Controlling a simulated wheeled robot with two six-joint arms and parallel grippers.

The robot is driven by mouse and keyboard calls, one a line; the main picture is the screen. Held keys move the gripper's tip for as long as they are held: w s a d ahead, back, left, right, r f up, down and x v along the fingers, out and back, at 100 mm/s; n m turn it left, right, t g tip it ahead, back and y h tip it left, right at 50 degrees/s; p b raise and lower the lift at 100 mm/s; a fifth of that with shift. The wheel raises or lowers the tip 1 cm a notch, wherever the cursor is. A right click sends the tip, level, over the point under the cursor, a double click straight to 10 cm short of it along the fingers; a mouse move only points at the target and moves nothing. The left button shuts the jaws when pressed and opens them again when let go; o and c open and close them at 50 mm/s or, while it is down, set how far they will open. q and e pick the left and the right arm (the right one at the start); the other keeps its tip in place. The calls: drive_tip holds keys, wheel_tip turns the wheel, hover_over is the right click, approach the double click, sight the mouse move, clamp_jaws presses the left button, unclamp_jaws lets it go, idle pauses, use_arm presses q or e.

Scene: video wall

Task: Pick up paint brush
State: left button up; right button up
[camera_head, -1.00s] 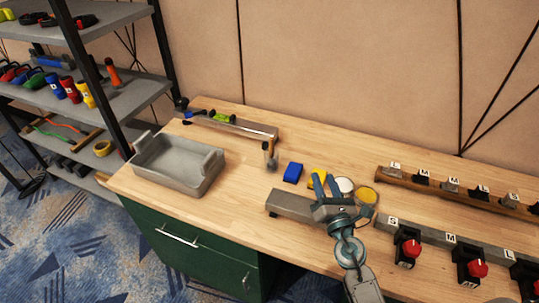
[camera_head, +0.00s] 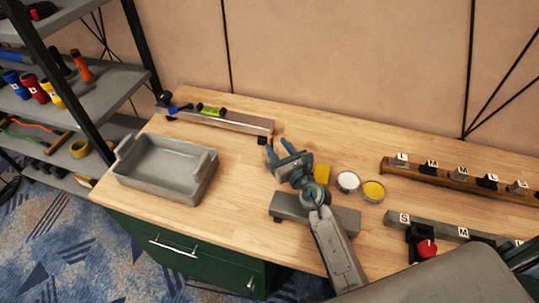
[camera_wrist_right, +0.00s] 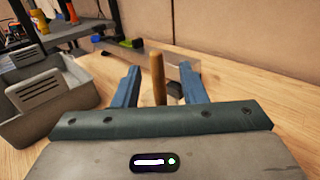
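The paint brush's wooden handle (camera_wrist_right: 158,77) stands upright in the right wrist view, between the two blue fingers of my right gripper (camera_wrist_right: 159,70). Gaps show on both sides of it, so the fingers are open and do not appear to touch it. In the head view my right gripper (camera_head: 275,150) is near the right end of a long grey rail (camera_head: 228,121), and I cannot clearly make out the brush there. The brush's lower end is mostly hidden. My left gripper is not in view.
A grey tray (camera_head: 122,168) lies to the left on the wooden table. A grey block (camera_head: 345,218) lies under my right arm. Shelves (camera_head: 100,85) stand at left.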

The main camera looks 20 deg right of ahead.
sight(272, 142)
drive_tip(key=w, duration=0.2)
drive_tip(key=w+a, duration=0.1)
drive_tip(key=w, duration=0.1)
drive_tip(key=shift+a+f, duration=0.1)
drive_tip(key=shift+f, duration=0.05)
drive_tip(key=shift+w+f, duration=0.1)
drive_tip(key=shift+w, duration=0.2)
clamp_jaws()
